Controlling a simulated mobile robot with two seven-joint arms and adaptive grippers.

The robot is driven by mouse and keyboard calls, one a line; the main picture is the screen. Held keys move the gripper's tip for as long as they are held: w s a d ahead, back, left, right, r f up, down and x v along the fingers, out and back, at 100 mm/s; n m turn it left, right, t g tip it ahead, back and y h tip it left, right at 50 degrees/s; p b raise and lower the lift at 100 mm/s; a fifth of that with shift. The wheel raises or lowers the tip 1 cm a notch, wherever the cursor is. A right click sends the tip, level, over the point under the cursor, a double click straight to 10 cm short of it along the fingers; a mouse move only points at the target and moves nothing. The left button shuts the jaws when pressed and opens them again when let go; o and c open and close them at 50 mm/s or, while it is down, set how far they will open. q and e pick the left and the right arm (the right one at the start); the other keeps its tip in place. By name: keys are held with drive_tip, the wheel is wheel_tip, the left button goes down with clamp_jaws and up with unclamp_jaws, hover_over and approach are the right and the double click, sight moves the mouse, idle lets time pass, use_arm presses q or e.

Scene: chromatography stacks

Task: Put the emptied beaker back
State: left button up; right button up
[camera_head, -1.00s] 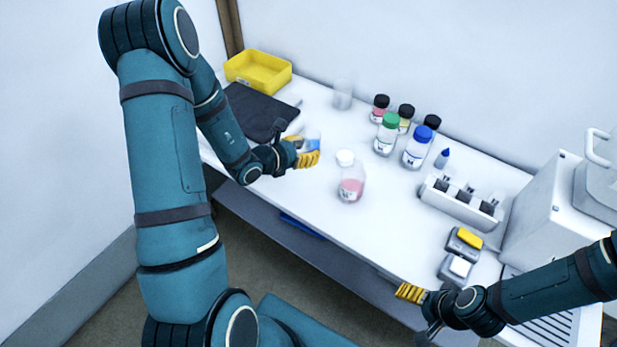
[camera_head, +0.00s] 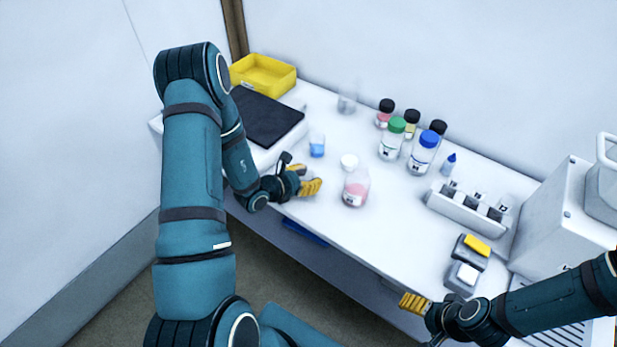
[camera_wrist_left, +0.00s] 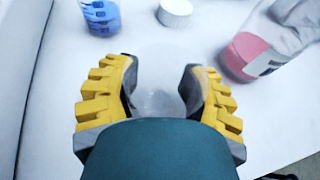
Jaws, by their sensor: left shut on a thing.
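My left gripper (camera_head: 306,183) is at the table's front edge, left of the pink bottle. In the left wrist view its yellow fingers (camera_wrist_left: 157,92) are closed around a clear, empty-looking beaker (camera_wrist_left: 158,70), which is very faint against the white table. In the head view the gripper mostly hides this beaker. A small beaker with blue liquid (camera_head: 317,147) stands on the table just behind the gripper. Another clear glass vessel (camera_head: 347,103) stands at the back. My right gripper (camera_head: 415,303) is off the front edge at lower right; its opening does not show clearly.
An uncapped bottle of pink liquid (camera_head: 356,188) and a white cap (camera_head: 349,161) are right of the left gripper. A dark flat panel (camera_head: 266,117) and yellow bin (camera_head: 264,75) are at the left back. Several capped bottles, including a blue-capped one (camera_head: 423,152), stand behind.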

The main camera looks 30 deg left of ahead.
use_arm(q)
drive_tip(key=shift+f, duration=0.1)
drive_tip(key=shift+f, duration=0.15)
drive_tip(key=o, duration=1.3)
drive_tip(key=shift+r, duration=0.2)
